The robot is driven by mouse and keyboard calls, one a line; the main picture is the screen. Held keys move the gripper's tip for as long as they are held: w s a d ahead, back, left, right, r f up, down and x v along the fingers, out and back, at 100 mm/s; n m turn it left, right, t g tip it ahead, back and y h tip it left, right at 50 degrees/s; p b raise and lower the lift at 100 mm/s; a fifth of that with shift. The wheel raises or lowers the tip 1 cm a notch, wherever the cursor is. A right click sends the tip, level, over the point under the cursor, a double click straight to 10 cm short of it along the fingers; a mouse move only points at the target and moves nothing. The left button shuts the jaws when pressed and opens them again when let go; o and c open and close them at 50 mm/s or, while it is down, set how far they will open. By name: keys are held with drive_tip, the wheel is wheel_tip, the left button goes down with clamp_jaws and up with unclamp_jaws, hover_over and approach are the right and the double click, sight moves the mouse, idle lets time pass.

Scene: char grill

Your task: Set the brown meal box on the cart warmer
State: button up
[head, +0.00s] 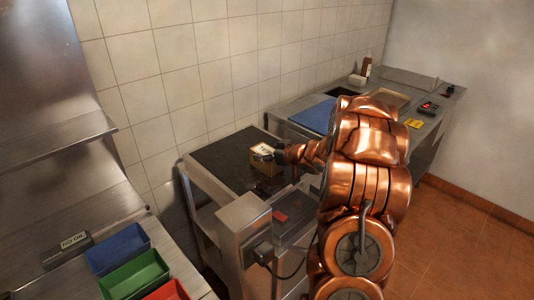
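The brown meal box (264,167), a small carton with a pale top, shows in the head view at the right part of a dark-topped steel cart (215,161), which looks like the cart warmer. The box appears at or just above the dark surface; I cannot tell whether its base touches. My gripper (280,156) reaches in from the right and meets the right side of the box in the picture. Its fingers are small and dark, partly hidden by the wrist and the box, so their opening does not show.
A steel unit with a red label (280,216) stands in front of the cart. Blue (118,249), green (134,275) and red bins sit at lower left. A counter with a blue board (313,115) and a bottle (367,67) runs behind my arm. Tiled floor is open at right.

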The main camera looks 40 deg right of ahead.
drive_tip(key=shift+o, duration=0.5)
drive_tip(key=shift+r, duration=0.1)
drive_tip(key=shift+s+r, duration=0.1)
drive_tip(key=shift+s, duration=0.05)
drive_tip(key=b+v, duration=0.1)
drive_tip(key=v, duration=1)
drive_tip(key=shift+s+b, duration=0.3)
drive_tip(key=shift+s, duration=0.05)
